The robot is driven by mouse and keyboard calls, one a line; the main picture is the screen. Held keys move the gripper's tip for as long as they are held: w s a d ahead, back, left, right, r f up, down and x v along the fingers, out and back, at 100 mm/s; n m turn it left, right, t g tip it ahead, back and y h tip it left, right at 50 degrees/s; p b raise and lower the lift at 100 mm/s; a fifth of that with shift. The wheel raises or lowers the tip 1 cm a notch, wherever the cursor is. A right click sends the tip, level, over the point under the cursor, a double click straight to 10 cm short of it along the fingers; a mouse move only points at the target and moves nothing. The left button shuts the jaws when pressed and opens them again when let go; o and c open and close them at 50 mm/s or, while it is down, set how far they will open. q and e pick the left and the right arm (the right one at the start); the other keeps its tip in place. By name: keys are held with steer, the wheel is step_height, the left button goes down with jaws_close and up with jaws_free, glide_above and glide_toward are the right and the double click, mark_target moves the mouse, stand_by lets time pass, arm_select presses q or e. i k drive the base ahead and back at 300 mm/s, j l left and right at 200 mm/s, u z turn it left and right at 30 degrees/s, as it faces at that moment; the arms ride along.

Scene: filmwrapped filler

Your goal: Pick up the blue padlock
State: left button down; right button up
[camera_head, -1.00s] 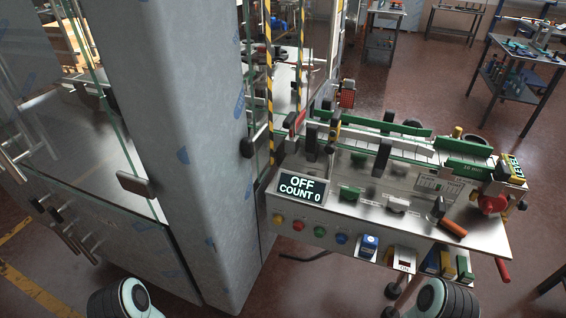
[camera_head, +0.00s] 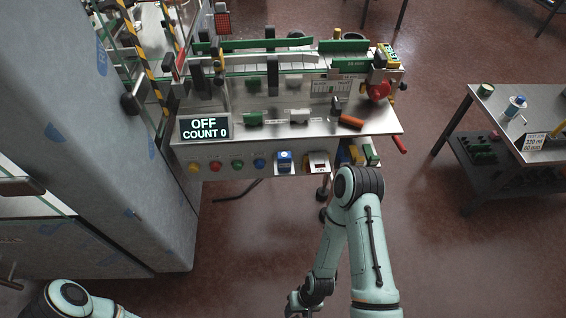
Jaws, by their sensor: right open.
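A small blue item with a pale label, which looks like the blue padlock (camera_head: 285,161), is at the front panel of the steel machine, just right of the blue button. It is too small to make out its shackle. My right gripper (camera_head: 293,304) is at the bottom edge of the view, below and well apart from the padlock. It is open and partly cut off by the frame. My left arm shows only at the bottom left corner, and its gripper is out of view.
The machine (camera_head: 385,120) carries a screen (camera_head: 205,128) reading OFF COUNT 0, several coloured buttons, an orange handle (camera_head: 351,121) and a red knob (camera_head: 379,91). A side table (camera_head: 480,105) stands right. The floor between is clear.

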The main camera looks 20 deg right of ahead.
mark_target(284, 158)
steer(key=u, duration=0.35)
steer(key=l+u, duration=0.15)
steer(key=u, duration=0.6)
steer(key=k+l+u, duration=0.15)
steer(key=l+u, duration=0.15)
steer(key=k+l+u, duration=0.15)
steer(key=l+u, duration=0.15)
steer(key=k+l+u, duration=0.3)
steer(key=i+l, duration=0.05)
steer(key=i, duration=0.05)
